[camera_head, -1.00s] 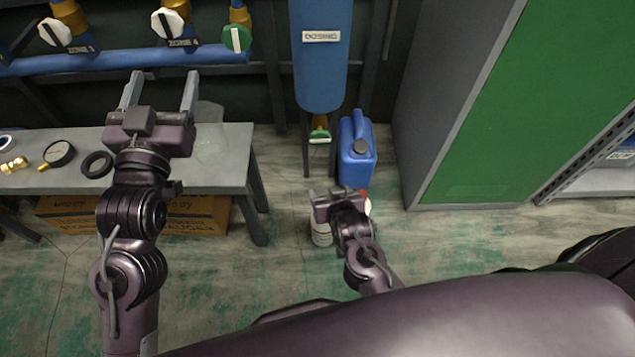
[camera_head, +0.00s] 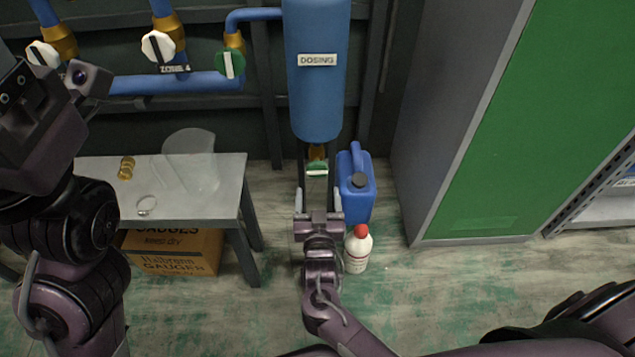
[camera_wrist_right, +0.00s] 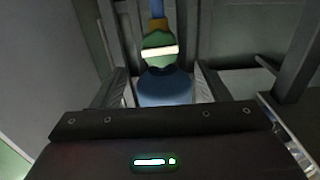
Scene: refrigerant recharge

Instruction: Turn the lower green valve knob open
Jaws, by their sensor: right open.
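The lower green valve knob (camera_head: 317,169) sits on a brass fitting under the blue dosing tank (camera_head: 315,75). My right gripper (camera_head: 318,194) is open, its fingers pointing toward this knob and spread to either side of its line. No contact with the knob is visible. An upper green knob (camera_head: 231,63) is on the pipe.
A blue jug (camera_head: 355,185) and a white bottle (camera_head: 357,252) with a red cap stand close right of my right gripper. A grey table (camera_head: 235,185) with a clear container (camera_head: 190,155) is to the left, above a cardboard box (camera_head: 175,252). Floor at the right is open.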

